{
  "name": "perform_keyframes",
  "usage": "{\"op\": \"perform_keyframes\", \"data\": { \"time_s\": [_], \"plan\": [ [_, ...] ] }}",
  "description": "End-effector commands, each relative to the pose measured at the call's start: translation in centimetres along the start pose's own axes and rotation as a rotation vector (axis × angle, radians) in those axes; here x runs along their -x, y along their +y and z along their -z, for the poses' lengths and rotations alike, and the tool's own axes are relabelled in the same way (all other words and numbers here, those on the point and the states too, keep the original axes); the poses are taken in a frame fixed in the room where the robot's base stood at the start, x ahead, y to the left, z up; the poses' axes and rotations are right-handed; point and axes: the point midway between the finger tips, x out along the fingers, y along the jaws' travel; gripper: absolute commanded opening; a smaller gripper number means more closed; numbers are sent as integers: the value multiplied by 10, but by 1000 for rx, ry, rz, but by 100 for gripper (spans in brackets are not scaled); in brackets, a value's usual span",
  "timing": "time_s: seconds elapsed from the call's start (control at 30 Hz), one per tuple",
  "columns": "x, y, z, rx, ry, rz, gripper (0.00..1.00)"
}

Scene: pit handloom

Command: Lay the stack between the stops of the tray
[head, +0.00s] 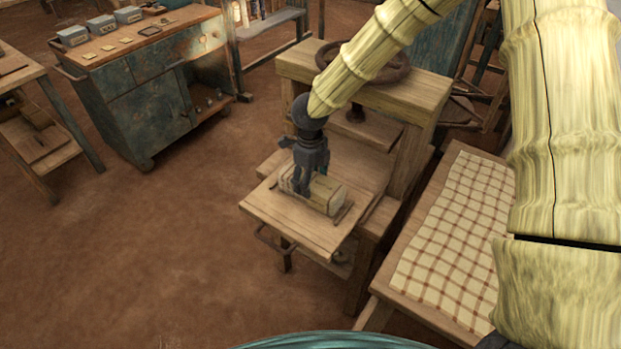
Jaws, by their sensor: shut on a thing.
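The stack (325,196) is a pale, block-like bundle at the middle of the head view. It is low over the wooden tray (285,224), lying flat and lengthwise between its stops. One stop (343,213) shows as a thin dark bar beside the stack's right end; the other side is partly hidden by my gripper. My gripper (303,188) points down and is shut on the stack near its left part, its fingers covering some of it. I cannot tell whether the stack's underside touches the tray.
The tray juts out from a wooden press frame (425,98) with a handwheel (385,68) on top. A table with checked cloth (455,225) stands close at right. A blue-green cabinet (150,115) stands at back left. The floor (130,265) at left is clear.

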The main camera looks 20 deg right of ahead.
Motion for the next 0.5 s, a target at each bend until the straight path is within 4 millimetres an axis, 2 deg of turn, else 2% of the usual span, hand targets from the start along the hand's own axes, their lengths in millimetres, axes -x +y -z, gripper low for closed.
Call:
{"op": "perform_keyframes", "data": {
  "time_s": [0.37, 0.4, 0.5],
  "plan": [
    [-4, 0, 0, -1, 0, 0, 35],
    [-4, 0, 0, -1, 0, 0, 65],
    [-4, 0, 0, -1, 0, 0, 83]
  ]
}}
